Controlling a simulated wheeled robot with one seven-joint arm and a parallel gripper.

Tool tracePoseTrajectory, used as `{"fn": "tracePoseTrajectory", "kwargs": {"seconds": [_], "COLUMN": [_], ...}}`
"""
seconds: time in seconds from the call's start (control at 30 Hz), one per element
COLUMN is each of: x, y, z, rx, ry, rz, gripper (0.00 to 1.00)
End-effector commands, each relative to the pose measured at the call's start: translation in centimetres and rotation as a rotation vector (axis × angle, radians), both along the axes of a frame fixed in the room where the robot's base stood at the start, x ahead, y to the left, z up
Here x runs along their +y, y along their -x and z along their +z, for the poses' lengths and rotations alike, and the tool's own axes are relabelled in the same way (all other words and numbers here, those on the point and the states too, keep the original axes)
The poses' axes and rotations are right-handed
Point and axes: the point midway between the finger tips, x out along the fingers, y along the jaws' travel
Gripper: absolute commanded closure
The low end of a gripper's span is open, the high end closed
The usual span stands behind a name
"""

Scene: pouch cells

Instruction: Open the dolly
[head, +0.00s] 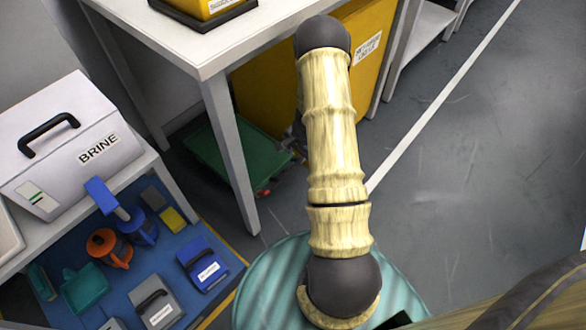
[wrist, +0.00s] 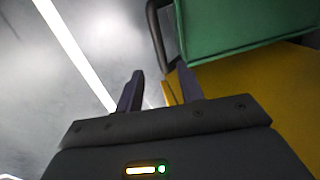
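A green flat platform (head: 235,150), which looks like the dolly, lies low on the floor under the white table, with small red parts near its right corner. In the wrist view a green panel (wrist: 245,28) with a dark bent bar (wrist: 158,35) along its left side fills the upper right; it seems to be the same dolly. My gripper (wrist: 160,90) has its two dark fingers apart with nothing visibly held between them. The bar and panel are beyond the fingertips. In the head view my arm hides most of the gripper.
A yellow cabinet (head: 270,95) stands behind the dolly under the white table (head: 205,50), whose leg (head: 232,155) is close to my arm. Open grey floor (head: 480,170) lies right.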

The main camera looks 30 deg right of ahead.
Motion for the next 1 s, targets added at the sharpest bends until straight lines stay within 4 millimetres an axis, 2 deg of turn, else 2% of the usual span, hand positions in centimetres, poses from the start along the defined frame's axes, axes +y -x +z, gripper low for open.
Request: {"fn": "tracePoseTrajectory", "kwargs": {"seconds": [0.03,0.1,0.4,0.57,0.87,1.0], "x": [0.0,0.1,0.3,0.4,0.5,0.5], "y": [-0.2,-0.3,-1.3,-1.5,-1.6,-1.6], "z": [-1.4,-2.7,-7.5,-8.5,-8.5,-8.5], "rx": [0.0,0.001,0.001,-0.001,0.0,0.0], "ry": [0.0,0.0,0.001,0.002,0.001,0.001], "rz": [-0.001,-0.001,-0.002,-0.001,0.0,0.0], "gripper": [0.62,0.62,0.62,0.62,0.62,0.9]}}
